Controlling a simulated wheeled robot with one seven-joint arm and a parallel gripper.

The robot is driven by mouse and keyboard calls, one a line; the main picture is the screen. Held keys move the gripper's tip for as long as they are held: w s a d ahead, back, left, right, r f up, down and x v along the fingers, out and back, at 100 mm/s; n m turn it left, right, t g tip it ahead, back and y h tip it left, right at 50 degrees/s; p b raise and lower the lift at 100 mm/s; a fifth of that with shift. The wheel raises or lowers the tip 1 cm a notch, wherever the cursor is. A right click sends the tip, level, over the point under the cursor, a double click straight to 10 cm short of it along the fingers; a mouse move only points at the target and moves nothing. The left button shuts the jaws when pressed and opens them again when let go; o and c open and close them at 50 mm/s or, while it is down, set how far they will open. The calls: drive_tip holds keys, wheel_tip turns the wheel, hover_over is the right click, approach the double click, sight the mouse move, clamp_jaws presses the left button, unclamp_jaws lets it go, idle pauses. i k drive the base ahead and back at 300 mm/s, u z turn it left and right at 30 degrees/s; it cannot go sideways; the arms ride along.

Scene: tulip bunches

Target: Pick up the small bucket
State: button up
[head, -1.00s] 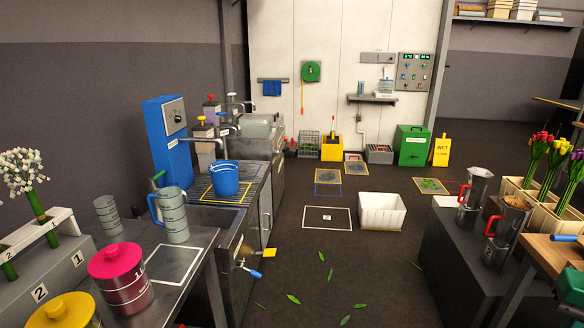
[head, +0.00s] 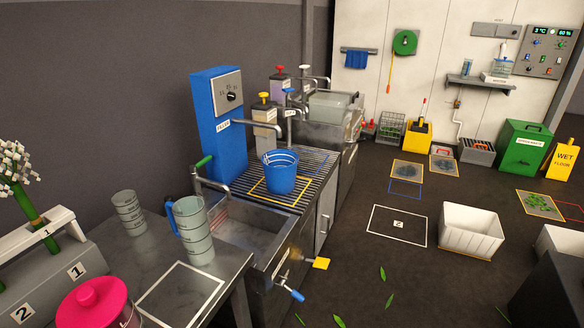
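The small bucket (head: 280,178) is blue and stands upright on the slatted drainboard (head: 310,163), inside a yellow outlined square. It sits under a tap, in front of the tall blue dispenser box (head: 218,125). Its inside is only partly visible from here. My gripper and arm do not show in the head view.
The sink basin (head: 250,232) lies nearer than the drainboard. A grey table at front left bears a blue-handled jug (head: 195,232), a ribbed cup (head: 128,213) and a pink-lidded canister (head: 98,303). A white crate (head: 470,231) stands on the floor.

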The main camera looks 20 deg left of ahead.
sight(280, 165)
drive_tip(key=i, duration=3)
drive_tip(key=u, duration=2.85)
